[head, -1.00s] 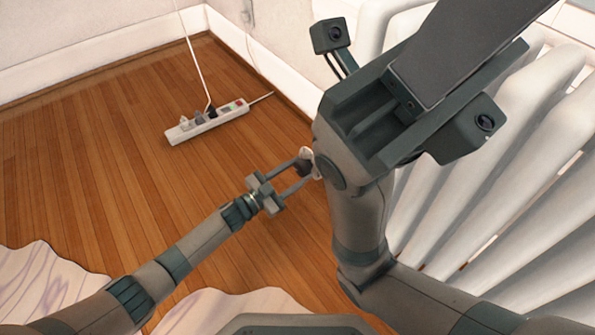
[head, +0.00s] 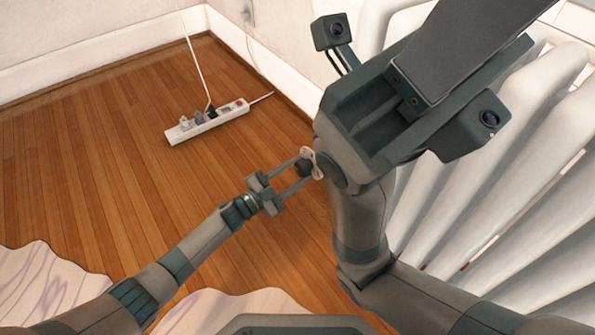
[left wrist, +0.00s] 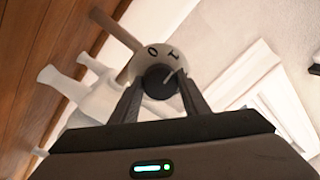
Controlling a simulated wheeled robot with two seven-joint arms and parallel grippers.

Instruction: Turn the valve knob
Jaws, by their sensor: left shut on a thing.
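The valve knob (left wrist: 160,82) is dark and round with a pale pointer line, on a round pale dial plate (left wrist: 152,56) marked with characters like 0 and 1. In the left wrist view the pointer leans up to the right, near the right-hand mark. My left gripper (head: 302,168) is shut on the knob, one finger on each side of it. In the head view the knob is small, and my right arm stands in front of the area just right of it. My right gripper's fingers do not show.
A white ribbed radiator (head: 480,190) fills the right side, partly behind my right arm. A white power strip (head: 207,122) with plugs and a cord lies on the wood floor (head: 90,165). A pale wavy-edged cloth (head: 40,285) lies at the lower left.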

